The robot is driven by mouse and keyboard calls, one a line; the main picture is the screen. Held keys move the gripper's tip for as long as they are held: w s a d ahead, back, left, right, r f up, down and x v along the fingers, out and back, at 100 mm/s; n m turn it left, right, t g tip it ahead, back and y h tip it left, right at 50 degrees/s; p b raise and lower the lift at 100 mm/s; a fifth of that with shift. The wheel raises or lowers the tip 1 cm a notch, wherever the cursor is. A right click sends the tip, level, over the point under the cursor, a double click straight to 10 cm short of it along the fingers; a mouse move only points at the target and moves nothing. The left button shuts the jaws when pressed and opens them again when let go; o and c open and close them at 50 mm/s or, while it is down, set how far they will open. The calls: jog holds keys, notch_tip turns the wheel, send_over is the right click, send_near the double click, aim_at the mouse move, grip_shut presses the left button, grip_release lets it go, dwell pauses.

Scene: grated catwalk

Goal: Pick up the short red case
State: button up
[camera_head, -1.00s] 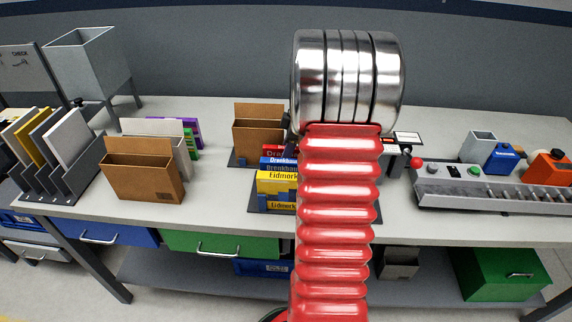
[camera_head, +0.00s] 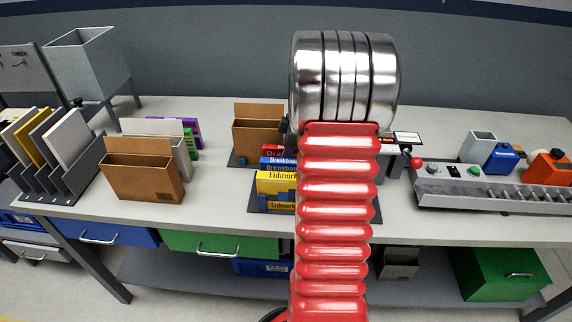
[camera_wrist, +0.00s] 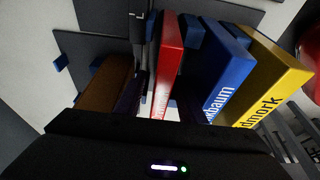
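In the head view a little of the red case (camera_head: 272,150) shows behind the blue and yellow ones. In the wrist view, a dark upright piece, perhaps a finger of my gripper, is close to the left of the red case. The black housing of my gripper fills the bottom.
Another brown holder (camera_head: 142,178) and a file rack (camera_head: 58,165) are at left. A grey control panel (camera_head: 490,187) is at right. Bare bench lies between the left holder and the cases.

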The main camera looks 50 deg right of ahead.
jog(key=shift+f, duration=0.15)
dwell(0.3)
grip_shut()
dwell(0.4)
